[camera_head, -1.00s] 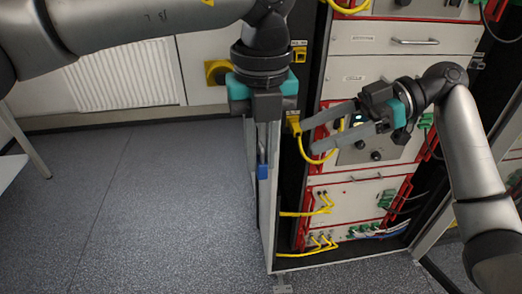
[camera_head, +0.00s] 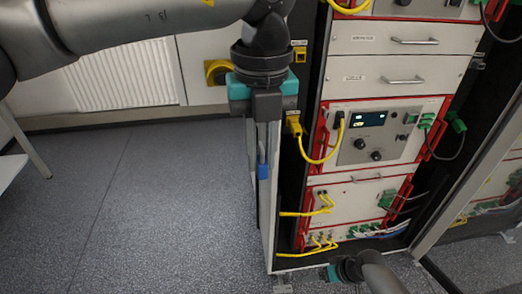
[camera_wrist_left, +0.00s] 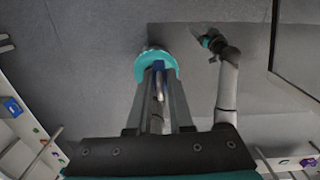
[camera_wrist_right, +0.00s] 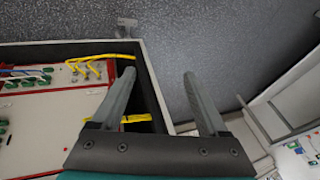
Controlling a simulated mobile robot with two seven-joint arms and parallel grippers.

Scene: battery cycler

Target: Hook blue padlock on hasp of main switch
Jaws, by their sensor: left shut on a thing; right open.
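The blue padlock (camera_head: 263,171) hangs upright, body down, below the fingers of my left gripper (camera_head: 262,148). The gripper points down and is shut on it, apparently at the shackle. In the left wrist view, a small blue part of the padlock (camera_wrist_left: 159,66) shows between the fingertips. A yellow part (camera_head: 217,72) on the pale wall left of the gripper may be the main switch; it is partly hidden, and no hasp can be made out. My right gripper (camera_wrist_right: 160,75) is open and empty in its wrist view. In the head view only its teal body shows, low down.
The rack (camera_head: 360,70) with red-framed units, handles and yellow cables stands right of my left gripper. A yellow box (camera_head: 300,55) is on its dark edge. A radiator (camera_head: 122,76) is at the back left. The grey floor (camera_head: 130,200) at left is clear.

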